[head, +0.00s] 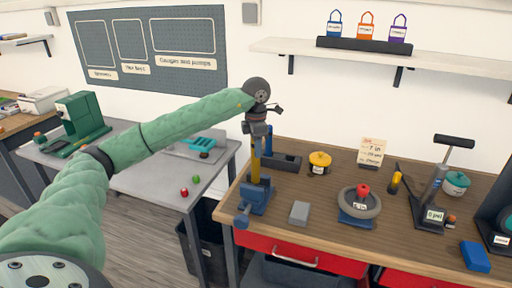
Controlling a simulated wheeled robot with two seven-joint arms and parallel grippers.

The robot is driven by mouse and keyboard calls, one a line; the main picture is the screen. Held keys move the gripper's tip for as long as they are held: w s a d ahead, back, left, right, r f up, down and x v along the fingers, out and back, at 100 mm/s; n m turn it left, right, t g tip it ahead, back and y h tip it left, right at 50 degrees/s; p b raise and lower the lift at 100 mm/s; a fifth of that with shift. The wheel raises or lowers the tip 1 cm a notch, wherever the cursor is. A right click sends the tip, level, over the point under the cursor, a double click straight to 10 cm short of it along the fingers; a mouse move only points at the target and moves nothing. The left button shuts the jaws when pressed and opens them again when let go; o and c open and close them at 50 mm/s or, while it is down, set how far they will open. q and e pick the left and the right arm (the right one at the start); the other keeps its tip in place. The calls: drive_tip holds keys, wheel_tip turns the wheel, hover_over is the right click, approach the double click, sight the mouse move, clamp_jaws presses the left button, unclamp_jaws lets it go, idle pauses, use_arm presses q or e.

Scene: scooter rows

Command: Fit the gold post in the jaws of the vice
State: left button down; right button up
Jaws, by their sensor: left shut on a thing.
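The gold post (255,170) stands upright over the blue vice (257,199) near the left front corner of the wooden bench. My left gripper (258,143) is above the vice, pointing down, and is shut on the upper part of the post. The post's lower end meets the vice's jaws in the picture. I cannot tell whether it sits between the jaws or just in front of or above them. The fingertips are small and partly hidden. My right gripper is not in view.
A grey table (145,179) stands left, beyond a gap. A shelf (350,55) hangs above.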

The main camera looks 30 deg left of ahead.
use_arm(q)
drive_tip(key=shift+f+b, duration=1.8)
drive_tip(key=shift+f, duration=0.65)
drive_tip(key=c, duration=1)
unclamp_jaws()
drive_tip(key=shift+r, duration=0.1)
drive_tip(key=shift+r+b, duration=1.2)
drive_tip(key=shift+r, duration=2.6)
